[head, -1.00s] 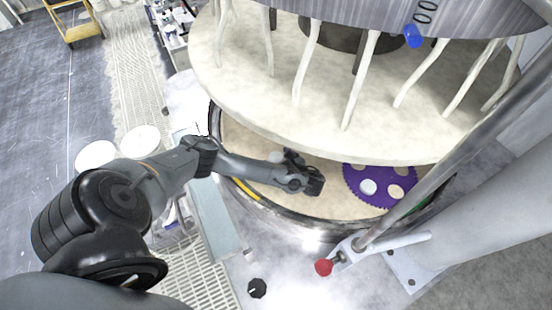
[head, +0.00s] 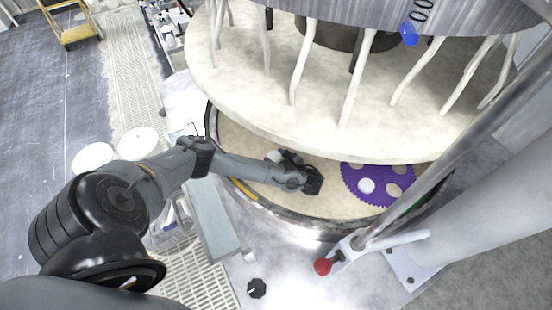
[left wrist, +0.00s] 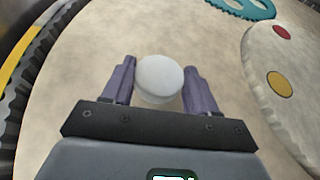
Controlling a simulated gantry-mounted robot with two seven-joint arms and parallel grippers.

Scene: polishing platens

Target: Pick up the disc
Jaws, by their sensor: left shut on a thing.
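A white disc (left wrist: 159,78) sits between the two purple fingers of my left gripper (left wrist: 160,85) in the left wrist view. The fingers are shut on its sides, over the beige platen (left wrist: 75,85). In the head view my left gripper (head: 313,181) is low over the platen, under the raised upper plate; the held disc cannot be made out there. My right gripper is not in view.
The upper plate (head: 270,105) with its white hoses hangs close above my left arm. A toothed rim (left wrist: 38,80) runs along the platen's edge. A pale round plate with red and yellow spots (left wrist: 262,60) and a teal carrier (left wrist: 233,8) lie beyond.

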